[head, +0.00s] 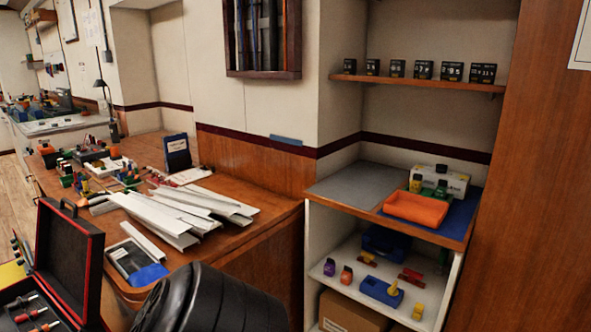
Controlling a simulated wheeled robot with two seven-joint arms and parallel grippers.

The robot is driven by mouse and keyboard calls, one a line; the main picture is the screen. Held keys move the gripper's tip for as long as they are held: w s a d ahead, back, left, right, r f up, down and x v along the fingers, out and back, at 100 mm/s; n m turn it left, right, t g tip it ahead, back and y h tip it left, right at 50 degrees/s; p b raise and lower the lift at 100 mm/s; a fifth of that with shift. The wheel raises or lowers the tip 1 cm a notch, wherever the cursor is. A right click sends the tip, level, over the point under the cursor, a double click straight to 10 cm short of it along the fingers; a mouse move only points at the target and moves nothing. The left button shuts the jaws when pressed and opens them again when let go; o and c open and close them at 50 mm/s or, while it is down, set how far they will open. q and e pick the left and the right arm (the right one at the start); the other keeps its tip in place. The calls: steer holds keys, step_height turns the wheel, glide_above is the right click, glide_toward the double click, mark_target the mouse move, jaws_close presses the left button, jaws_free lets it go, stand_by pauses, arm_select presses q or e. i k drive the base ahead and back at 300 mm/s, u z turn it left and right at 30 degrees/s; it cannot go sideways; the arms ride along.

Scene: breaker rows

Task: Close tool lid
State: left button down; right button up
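A black tool case with red edging stands at the lower left, cut off by the picture's edge. The lower part of the case (52,325) holds several red-handled tools (33,311). Neither of my grippers shows in the head view.
A wooden workbench (262,240) holds pale trunking lengths (160,217), a dark tray (133,258) and small parts. A black rounded object (215,302) fills the bottom centre. Shelves at right hold an orange bin (415,209) and several numbered blocks.

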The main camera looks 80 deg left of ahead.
mark_target(69, 250)
steer(key=u, duration=2)
